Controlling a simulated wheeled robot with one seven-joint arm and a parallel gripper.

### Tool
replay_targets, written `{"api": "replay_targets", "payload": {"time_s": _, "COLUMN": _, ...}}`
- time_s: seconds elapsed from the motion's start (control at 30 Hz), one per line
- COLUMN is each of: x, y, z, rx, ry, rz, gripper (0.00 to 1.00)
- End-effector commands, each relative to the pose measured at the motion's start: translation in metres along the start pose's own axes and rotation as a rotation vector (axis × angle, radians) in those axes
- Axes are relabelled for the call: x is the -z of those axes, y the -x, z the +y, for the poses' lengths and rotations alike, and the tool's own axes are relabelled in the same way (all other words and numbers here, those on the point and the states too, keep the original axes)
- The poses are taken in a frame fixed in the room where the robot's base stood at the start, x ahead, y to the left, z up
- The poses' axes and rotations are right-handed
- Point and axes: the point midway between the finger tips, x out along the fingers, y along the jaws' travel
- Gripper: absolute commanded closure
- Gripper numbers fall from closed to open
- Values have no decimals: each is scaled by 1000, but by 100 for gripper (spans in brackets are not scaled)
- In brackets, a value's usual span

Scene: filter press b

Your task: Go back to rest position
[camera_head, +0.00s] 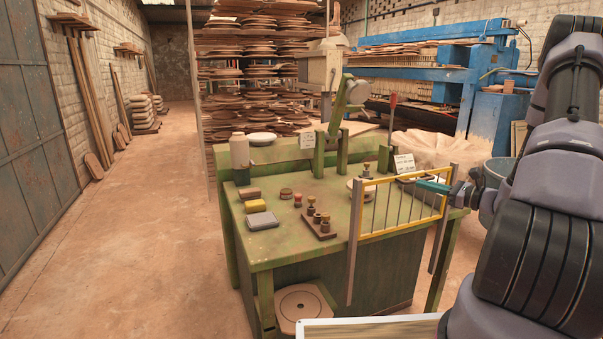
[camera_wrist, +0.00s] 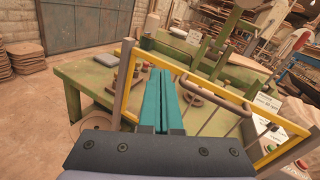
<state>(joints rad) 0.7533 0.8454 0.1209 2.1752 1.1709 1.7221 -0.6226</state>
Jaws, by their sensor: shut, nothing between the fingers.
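My gripper (camera_head: 436,187) has teal fingers and is at the right end of the yellow barred guard in the head view. In the wrist view my gripper (camera_wrist: 161,98) has its fingers together with nothing between them. The fingers point over the yellow guard (camera_head: 402,207) toward the green workbench (camera_head: 285,245). The guard also shows in the wrist view (camera_wrist: 215,90), crossing behind the fingers. I cannot tell whether the fingers touch the guard. My arm fills the right side of the head view.
Racks of discs (camera_head: 262,75) and a blue filter press (camera_head: 435,60) stand behind. The floor at left (camera_head: 140,230) is clear.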

Motion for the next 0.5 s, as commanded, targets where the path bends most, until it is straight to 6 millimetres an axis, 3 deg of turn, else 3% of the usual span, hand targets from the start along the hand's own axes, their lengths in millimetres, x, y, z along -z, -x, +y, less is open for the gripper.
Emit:
{"api": "replay_targets", "payload": {"time_s": 0.03, "x": -27, "y": -11, "z": 13, "rx": -87, "ry": 61, "rz": 13, "gripper": 100}}
{"api": "replay_targets", "payload": {"time_s": 0.2, "x": -93, "y": -29, "z": 68, "rx": -365, "ry": 247, "rz": 84, "gripper": 100}}
{"api": "replay_targets", "payload": {"time_s": 0.33, "x": -134, "y": -30, "z": 110, "rx": -553, "ry": 408, "rz": 152, "gripper": 100}}
{"api": "replay_targets", "payload": {"time_s": 0.5, "x": -176, "y": -18, "z": 157, "rx": -754, "ry": 639, "rz": 257, "gripper": 100}}
